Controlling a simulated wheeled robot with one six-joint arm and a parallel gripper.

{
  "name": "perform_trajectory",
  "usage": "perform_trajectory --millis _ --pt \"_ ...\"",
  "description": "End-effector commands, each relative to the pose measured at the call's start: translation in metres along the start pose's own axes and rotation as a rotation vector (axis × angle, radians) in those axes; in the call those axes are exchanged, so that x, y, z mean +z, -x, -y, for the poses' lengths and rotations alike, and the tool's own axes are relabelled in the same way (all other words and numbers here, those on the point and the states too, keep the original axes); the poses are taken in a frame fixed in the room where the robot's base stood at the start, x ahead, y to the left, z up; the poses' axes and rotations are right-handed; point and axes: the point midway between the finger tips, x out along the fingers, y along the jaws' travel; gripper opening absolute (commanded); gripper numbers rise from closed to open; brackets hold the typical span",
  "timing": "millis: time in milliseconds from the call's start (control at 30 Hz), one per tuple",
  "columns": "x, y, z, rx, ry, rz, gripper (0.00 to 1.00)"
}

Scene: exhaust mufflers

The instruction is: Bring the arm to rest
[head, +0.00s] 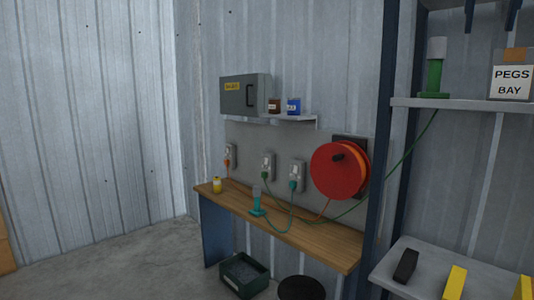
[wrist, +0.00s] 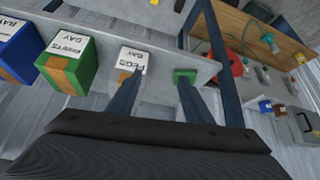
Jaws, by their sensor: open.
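My gripper (wrist: 160,76) shows only in the wrist view, where its two dark fingers reach up from the bottom edge. They stand apart with nothing held between them, so it is open. The wrist picture is turned nearly upside down. Behind the left fingertip is the white-labelled PEGS BAY box (wrist: 131,60), and behind the right one is a green object (wrist: 184,74). I cannot tell the distance from the fingers to these. My arm and gripper do not show in the head view.
In the head view, a wooden bench (head: 310,236) stands below wall sockets and a red cable reel (head: 338,171). A shelf (head: 450,104) at right carries the PEGS BAY box (head: 511,84) and a green lamp-like object (head: 434,76). Open concrete floor (head: 130,262) lies at left.

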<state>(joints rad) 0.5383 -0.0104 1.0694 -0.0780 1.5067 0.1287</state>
Motion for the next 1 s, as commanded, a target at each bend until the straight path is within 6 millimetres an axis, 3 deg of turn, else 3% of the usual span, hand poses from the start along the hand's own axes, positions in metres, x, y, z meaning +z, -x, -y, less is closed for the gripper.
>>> perform_trajectory --millis 367,667,767,867,1000 --pt "0.016 -0.056 0.031 -0.027 0.062 0.047 0.46" --pt "0.055 -0.134 0.075 -0.066 0.151 0.114 0.46" --pt "0.084 -0.172 0.098 -0.086 0.198 0.150 0.46" --pt "0.126 -0.217 0.124 -0.110 0.256 0.194 0.46" --pt "0.199 -0.273 0.155 -0.141 0.340 0.254 0.46"
